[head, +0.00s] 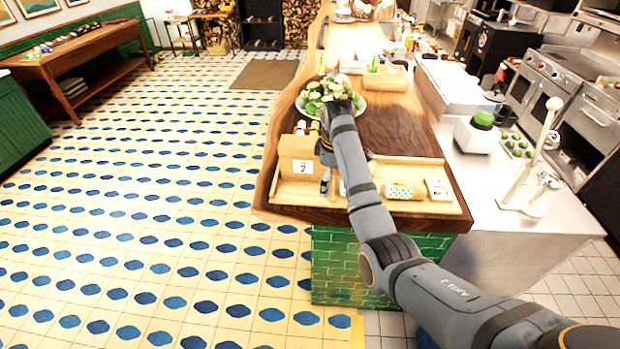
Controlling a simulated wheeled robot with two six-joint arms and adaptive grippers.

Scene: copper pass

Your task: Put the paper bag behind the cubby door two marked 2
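The brown paper bag (296,146) stands upright at the left end of a light wooden tray (420,208) on the counter. It has a white label with a 2, and small items show at its top. My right arm reaches in from the lower right. Its gripper (325,172) points down at the bag's right side, close to it. The arm hides much of the gripper, so I cannot tell whether the fingers touch the bag or how far apart they are. My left gripper is not in view. No cubby door marked 2 is in view.
A bowl of white flowers and greenery (330,93) stands behind my gripper. A steel counter with a blender (480,132) is at right. The tiled floor at left is clear.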

